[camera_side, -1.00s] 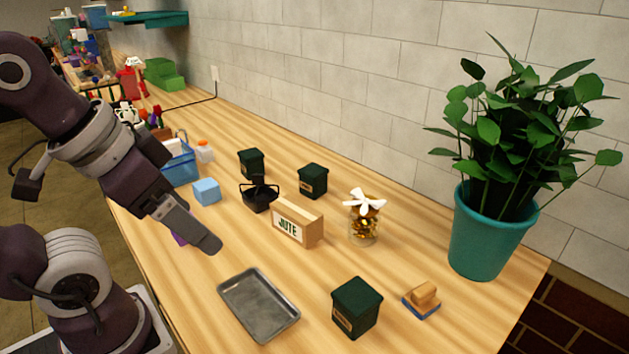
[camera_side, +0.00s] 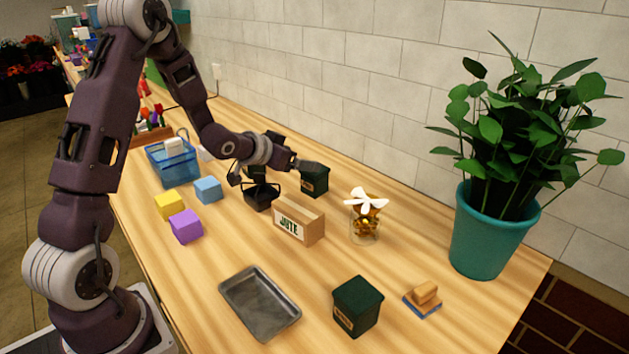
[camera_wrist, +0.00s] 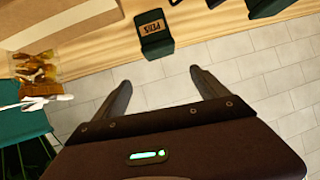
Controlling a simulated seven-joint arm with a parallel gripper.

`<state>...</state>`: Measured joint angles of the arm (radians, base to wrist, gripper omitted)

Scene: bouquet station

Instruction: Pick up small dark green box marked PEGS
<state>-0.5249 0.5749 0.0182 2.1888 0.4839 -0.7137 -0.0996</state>
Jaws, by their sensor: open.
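Whether a finger touches the box I cannot tell.
A JUTE box (camera_side: 299,222), a black container (camera_side: 259,196) and a jar with a white bow (camera_side: 365,219) stand close by. Another dark green box (camera_side: 357,308) is at the front, beside a metal tray (camera_side: 259,303). A potted plant (camera_side: 487,235) stands right.

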